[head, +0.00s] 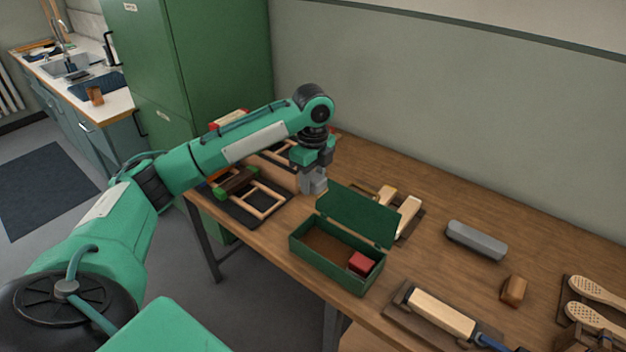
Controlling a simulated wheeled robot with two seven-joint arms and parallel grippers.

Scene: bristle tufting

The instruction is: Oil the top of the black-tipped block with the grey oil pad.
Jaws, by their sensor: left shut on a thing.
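My left gripper (315,164) points down over the back left part of the table, shut on a light grey piece (313,182) that looks like the grey oil pad. I cannot tell whether the pad touches anything below it. I cannot make out a clear black-tipped block. A pale wooden block (440,312) at the front has a dark left end and a blue part at its right. Pale wooden blocks (408,212) lie behind the green box, partly hidden by its lid. My right gripper is not in view.
An open green box (318,271) with a red block (361,263) stands at the front edge, its lid raised. A grey elongated case (476,240), a small brown block (514,290) and wooden brush bodies (597,291) lie to the right. A black mat (246,215) holds wooden frames at left.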

